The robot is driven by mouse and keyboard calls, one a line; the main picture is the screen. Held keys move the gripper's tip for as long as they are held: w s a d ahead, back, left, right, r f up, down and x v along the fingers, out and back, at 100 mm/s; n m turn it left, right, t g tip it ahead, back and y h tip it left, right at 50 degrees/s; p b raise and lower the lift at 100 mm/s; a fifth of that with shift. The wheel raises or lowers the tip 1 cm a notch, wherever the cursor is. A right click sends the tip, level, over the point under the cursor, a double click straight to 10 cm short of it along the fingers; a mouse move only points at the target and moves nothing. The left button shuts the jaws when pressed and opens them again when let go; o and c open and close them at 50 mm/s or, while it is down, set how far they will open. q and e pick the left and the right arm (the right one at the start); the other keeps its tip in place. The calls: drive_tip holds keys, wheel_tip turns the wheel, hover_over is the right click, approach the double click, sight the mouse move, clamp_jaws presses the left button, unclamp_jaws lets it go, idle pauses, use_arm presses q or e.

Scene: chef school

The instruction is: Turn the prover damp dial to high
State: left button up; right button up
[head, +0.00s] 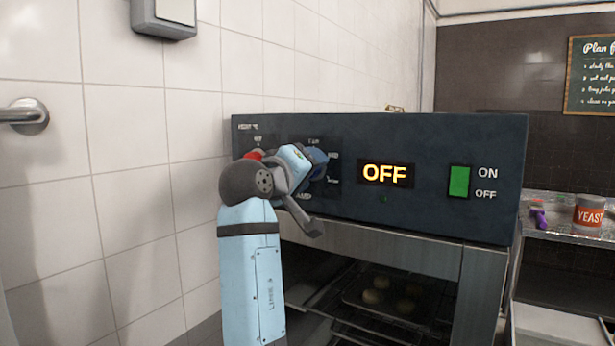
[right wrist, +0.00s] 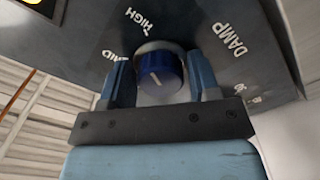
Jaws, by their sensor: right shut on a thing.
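The prover's dark control panel (head: 430,140) fills the middle of the head view. My right gripper (head: 318,160) is at the panel's left part and hides the damp dial there. In the right wrist view the blue damp dial (right wrist: 160,72) sits between the two fingers of my right gripper (right wrist: 159,78), which is shut on it. A short white mark shows slantwise on the dial's face. The HIGH label (right wrist: 133,20), the MID label (right wrist: 122,54) and the DAMP label (right wrist: 229,40) surround it. My left gripper is out of view.
A red dial (head: 253,154) is partly hidden beside my wrist. The display (head: 384,174) reads OFF, left of a green switch (head: 459,181). A tray with rolls (head: 385,295) is inside the prover. A yeast tin (head: 589,210) stands right. A tiled wall (head: 130,170) is at left.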

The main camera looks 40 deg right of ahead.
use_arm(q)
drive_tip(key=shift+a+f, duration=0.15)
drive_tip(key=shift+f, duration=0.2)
use_arm(e)
drive_tip(key=shift+f+m, duration=0.1)
drive_tip(key=shift+m, duration=0.2)
drive_tip(key=o, duration=0.7)
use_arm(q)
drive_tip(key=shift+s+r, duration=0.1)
